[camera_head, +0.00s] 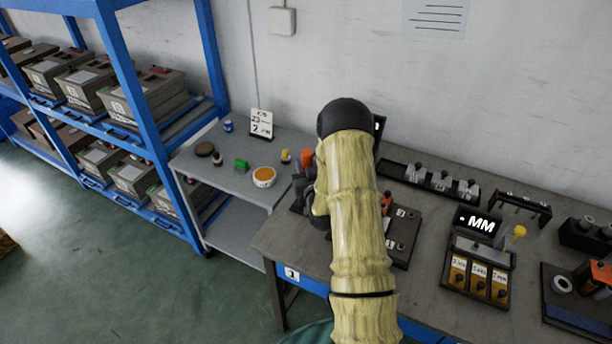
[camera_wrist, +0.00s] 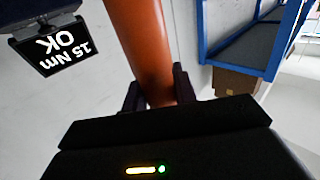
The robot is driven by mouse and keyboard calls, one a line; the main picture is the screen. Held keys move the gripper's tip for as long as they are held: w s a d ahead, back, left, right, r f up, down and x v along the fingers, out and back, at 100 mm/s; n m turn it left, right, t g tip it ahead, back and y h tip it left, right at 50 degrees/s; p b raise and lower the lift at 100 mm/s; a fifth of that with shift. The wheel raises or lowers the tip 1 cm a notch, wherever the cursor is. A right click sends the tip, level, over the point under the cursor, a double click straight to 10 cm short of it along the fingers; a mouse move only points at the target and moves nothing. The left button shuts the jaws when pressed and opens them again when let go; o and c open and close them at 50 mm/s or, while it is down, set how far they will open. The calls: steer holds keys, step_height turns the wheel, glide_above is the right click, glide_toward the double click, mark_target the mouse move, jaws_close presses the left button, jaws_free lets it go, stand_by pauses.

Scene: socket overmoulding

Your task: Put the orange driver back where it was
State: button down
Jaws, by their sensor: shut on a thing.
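The orange driver (camera_wrist: 150,50) stands between the two dark fingers of my gripper (camera_wrist: 157,90) in the wrist view. My gripper is shut on its orange cylindrical body. The driver's far end runs out of the top of that view, so its tip is hidden. In the head view, an orange piece of the driver (camera_head: 307,158) shows just left of my arm, above the left end of the workbench (camera_head: 272,238). My arm hides most of my gripper there. A dark display (camera_wrist: 52,42) reading "15 Nm OK" shows upside down in the wrist view.
A grey side table (camera_head: 228,185) at the left bears small items and a white-rimmed orange dish (camera_head: 264,177). A dark fixture plate (camera_head: 405,245) lies partly behind my arm. A rack (camera_head: 520,205), an "MM" display unit (camera_head: 478,222) and blue shelving (camera_head: 205,50) stand around.

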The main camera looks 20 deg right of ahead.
stand_by(0.3)
steer(key=shift+f+p, duration=0.4)
steer(key=shift+f, duration=1.9)
steer(key=c, duration=1.1)
jaws_free()
steer(key=shift+s, duration=0.3)
steer(key=b+v, duration=0.2)
steer(key=v, duration=0.3)
steer(key=b+v, duration=0.2)
steer(key=v, duration=0.4)
steer(key=shift+s+r, duration=0.2)
steer(key=shift+s, duration=0.05)
